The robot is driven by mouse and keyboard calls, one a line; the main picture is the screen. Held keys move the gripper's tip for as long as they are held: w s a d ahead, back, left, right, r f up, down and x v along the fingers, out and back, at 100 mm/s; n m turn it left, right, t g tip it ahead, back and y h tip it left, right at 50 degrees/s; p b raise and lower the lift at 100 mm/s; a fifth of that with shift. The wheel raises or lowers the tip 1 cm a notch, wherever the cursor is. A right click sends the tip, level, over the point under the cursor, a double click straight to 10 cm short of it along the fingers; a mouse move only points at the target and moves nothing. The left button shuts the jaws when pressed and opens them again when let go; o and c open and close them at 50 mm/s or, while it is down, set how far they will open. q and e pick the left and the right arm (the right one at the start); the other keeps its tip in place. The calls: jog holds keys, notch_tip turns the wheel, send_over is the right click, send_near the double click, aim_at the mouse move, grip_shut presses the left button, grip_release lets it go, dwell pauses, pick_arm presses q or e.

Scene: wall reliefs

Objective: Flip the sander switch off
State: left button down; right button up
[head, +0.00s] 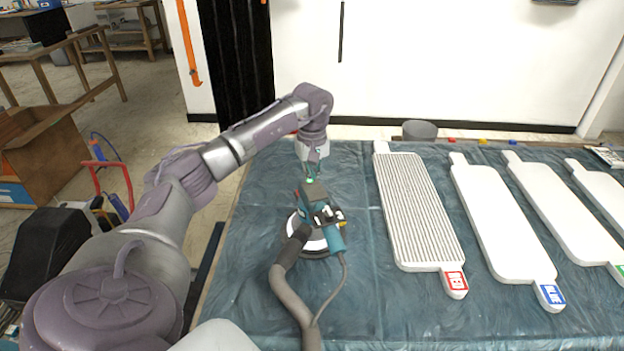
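The sander (331,234), teal and dark grey with a round white and black pad, sits on the table covered in blue-green plastic sheeting. A thick grey hose and a thin cable run from it toward the front edge. My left gripper (311,178) points down at the back end of the sander, very close to it. I cannot tell whether it touches. A small green light shows near its fingertips. The fingers are too small and overlapped to tell their opening. The sander's switch cannot be made out. My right gripper is not in view.
A ribbed white panel with a red label (419,212) lies right of the sander. Smooth white panels, one with a blue label (500,222), lie further right. A grey bucket (420,130) stands behind the table.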

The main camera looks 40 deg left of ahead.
pick_arm(q)
jog(key=shift+f, duration=0.35)
jog(key=shift+f, duration=0.3)
jog(key=shift+r, duration=0.1)
jog(key=shift+s+a+r+p, duration=0.3)
jog(key=shift+s+p, duration=0.1)
jog(key=shift+s, duration=0.15)
jog(key=shift+r, duration=0.1)
notch_tip(320, 180, up, 12)
dwell(0.6)
jog(key=shift+d+f, duration=0.1)
jog(key=shift+f, duration=0.1)
dwell(0.4)
